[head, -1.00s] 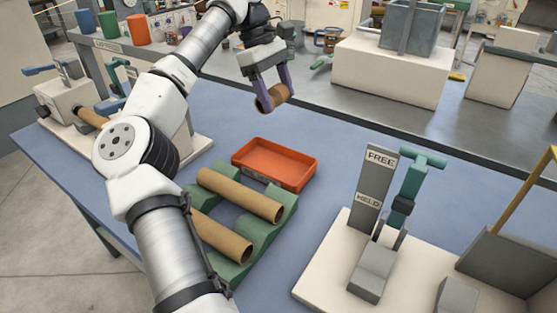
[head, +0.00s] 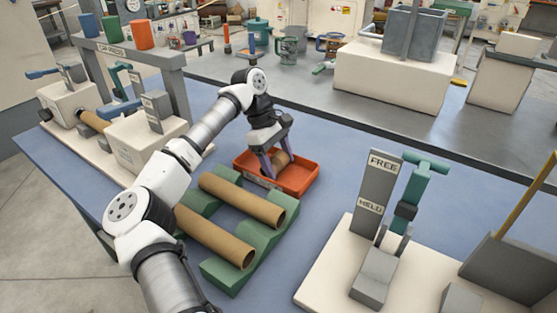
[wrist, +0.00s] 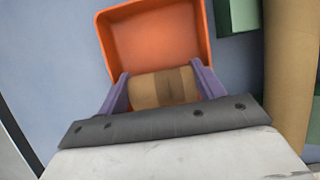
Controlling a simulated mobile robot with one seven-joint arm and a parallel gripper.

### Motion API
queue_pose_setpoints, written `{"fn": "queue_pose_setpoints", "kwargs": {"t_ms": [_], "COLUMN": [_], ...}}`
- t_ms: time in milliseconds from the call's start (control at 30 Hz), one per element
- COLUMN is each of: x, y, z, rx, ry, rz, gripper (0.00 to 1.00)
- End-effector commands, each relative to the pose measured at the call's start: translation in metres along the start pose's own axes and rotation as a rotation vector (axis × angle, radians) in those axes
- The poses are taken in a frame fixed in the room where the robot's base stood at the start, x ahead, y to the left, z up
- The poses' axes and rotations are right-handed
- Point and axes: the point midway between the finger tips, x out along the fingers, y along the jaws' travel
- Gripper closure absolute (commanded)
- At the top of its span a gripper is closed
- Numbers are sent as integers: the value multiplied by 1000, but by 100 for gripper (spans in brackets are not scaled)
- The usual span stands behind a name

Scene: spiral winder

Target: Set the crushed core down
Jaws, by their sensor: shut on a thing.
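The crushed core (head: 281,160) is a short brown cardboard tube. My gripper (head: 280,167) is shut on it, with a purple finger at each end. In the head view the core is at the orange tray (head: 298,190), low over or inside its left part. In the wrist view the core (wrist: 165,88) lies between the fingers, over the near end of the tray (wrist: 150,40). I cannot tell whether the core touches the tray floor. The tray is otherwise empty where it shows.
Two long brown tubes (head: 242,200) lie on a green cradle (head: 237,272) just in front of the tray. A clamp with a FREE/HELD plate (head: 376,195) stands to the right. Blue table is clear right of the tray.

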Motion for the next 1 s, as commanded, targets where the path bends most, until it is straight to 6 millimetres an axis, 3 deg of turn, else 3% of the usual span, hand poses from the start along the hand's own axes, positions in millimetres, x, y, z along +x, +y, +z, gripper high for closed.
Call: {"fn": "queue_pose_setpoints", "kwargs": {"t_ms": [367,400,467,833,1000], "x": [5,4,4,-2,-30], "y": [0,0,0,0,1], "z": [-2,-2,-2,0,-1], "rx": [1,1,1,1,-1], "ry": [1,1,1,2,4], "rz": [1,1,1,2,4], "gripper": [54,30,24,24,24]}}
